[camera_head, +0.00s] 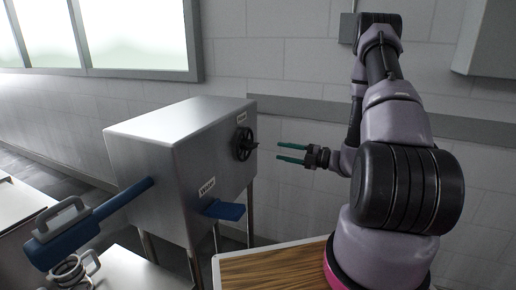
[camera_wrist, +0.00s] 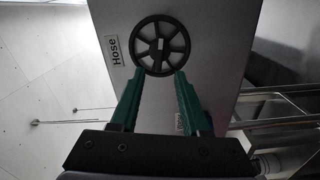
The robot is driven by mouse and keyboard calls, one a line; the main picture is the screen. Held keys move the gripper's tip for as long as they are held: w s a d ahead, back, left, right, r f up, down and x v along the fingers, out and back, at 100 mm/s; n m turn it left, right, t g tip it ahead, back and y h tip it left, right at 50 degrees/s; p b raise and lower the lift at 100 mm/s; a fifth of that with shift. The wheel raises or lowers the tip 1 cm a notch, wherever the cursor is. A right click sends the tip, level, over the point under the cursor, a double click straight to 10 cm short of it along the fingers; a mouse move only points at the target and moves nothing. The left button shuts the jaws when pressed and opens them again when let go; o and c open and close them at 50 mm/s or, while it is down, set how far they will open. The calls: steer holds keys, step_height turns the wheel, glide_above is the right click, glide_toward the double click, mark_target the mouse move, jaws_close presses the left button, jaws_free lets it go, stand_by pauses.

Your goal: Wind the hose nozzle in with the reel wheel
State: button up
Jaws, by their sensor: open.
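The reel wheel (camera_head: 244,144) is a dark spoked wheel on the right face of a grey metal cabinet (camera_head: 158,122). A label reading "Hose" is beside it in the wrist view, where the wheel (camera_wrist: 160,24) lies just beyond my fingertips. My gripper (camera_head: 289,153) has green fingers, is open and empty, and points at the wheel from the right with a gap between. It also shows in the wrist view (camera_wrist: 160,76). A blue nozzle (camera_head: 60,238) on a blue tube sticks out from the cabinet's left face, with a grey handle on top.
A blue lever or flap (camera_head: 222,210) juts from the cabinet below a "Water" label. A metal coil (camera_head: 72,272) stands below the nozzle. A wood-topped surface (camera_head: 270,268) lies at the front. The space between my gripper and the wheel looks clear.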

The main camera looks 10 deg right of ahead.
mark_target(256, 147)
steer(key=x, duration=1)
steer(key=shift+a, duration=0.15)
steer(key=shift+w, duration=0.1)
steer(key=shift+c, duration=0.3)
jaws_close()
